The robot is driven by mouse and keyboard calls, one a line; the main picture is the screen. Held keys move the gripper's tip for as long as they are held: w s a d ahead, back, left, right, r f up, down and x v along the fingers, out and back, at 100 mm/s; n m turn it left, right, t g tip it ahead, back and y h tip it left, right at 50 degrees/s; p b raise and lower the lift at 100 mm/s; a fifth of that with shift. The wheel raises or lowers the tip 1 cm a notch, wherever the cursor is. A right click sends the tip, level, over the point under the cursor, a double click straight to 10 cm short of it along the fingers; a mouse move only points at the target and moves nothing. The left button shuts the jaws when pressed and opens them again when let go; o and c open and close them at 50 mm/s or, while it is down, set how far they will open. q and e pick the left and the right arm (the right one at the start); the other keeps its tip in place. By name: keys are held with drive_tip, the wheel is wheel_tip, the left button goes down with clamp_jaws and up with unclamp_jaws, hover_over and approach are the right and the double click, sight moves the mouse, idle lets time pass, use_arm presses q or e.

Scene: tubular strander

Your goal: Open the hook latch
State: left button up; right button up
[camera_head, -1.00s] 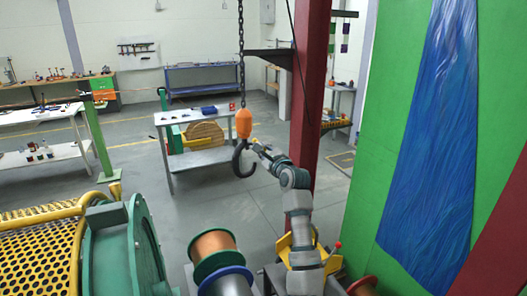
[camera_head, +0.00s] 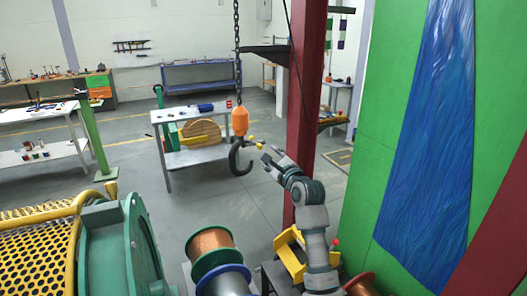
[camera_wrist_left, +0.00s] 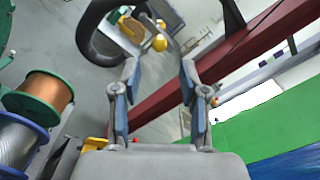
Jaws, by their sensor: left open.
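The dark crane hook (camera_head: 238,160) hangs below an orange block (camera_head: 240,121) on a chain. A thin latch piece with a yellow ball (camera_head: 260,147) sticks out to the right at the hook's mouth; a second yellow ball (camera_head: 251,138) is beside it. My left gripper (camera_head: 268,154) is open and empty, just right of the latch. In the left wrist view the hook (camera_wrist_left: 88,38) curves at upper left. The larger yellow ball (camera_wrist_left: 160,44) lies beyond and between the open fingertips (camera_wrist_left: 158,68), apart from them. Whether the latch is open is unclear. My right gripper is out of view.
A red column (camera_head: 306,110) stands right behind my arm, with a green wall (camera_head: 384,150) beyond. Copper (camera_head: 212,243) and blue-rimmed (camera_head: 224,282) spools and a green drum (camera_head: 120,240) lie low in front. A work table (camera_head: 190,113) stands behind the hook.

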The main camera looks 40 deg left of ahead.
use_arm(q)
drive_tip(key=v, duration=0.4)
drive_tip(key=shift+d, duration=0.3)
drive_tip(key=shift+a, duration=0.15)
